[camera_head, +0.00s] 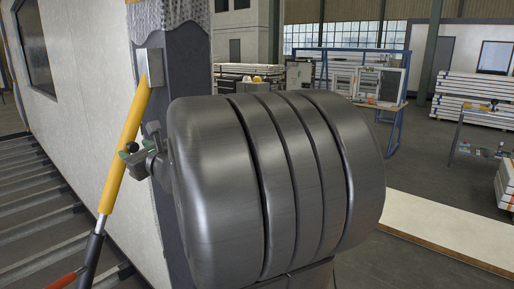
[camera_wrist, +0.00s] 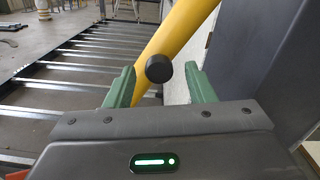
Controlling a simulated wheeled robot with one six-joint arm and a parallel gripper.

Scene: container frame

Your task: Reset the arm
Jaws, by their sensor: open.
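My gripper (camera_head: 136,160) shows small at the left of the head view, beside a yellow pole (camera_head: 125,143). In the wrist view my gripper (camera_wrist: 158,72) has its two green fingers apart. A round black knob (camera_wrist: 159,68) shows between the fingertips. I cannot tell whether it touches either finger or what it is fixed to. The yellow pole (camera_wrist: 176,38) runs slantwise behind the knob. Large dark grey ribbed metal, which looks like my own arm, fills the middle of the head view and hides much behind it.
A dark upright post (camera_head: 182,70) and a pale wall (camera_head: 95,75) stand close by my gripper. Metal slats (camera_head: 40,205) cover the floor at the left. A blue rack (camera_head: 392,130) and stacked panels (camera_head: 470,100) stand farther back, with open floor before them.

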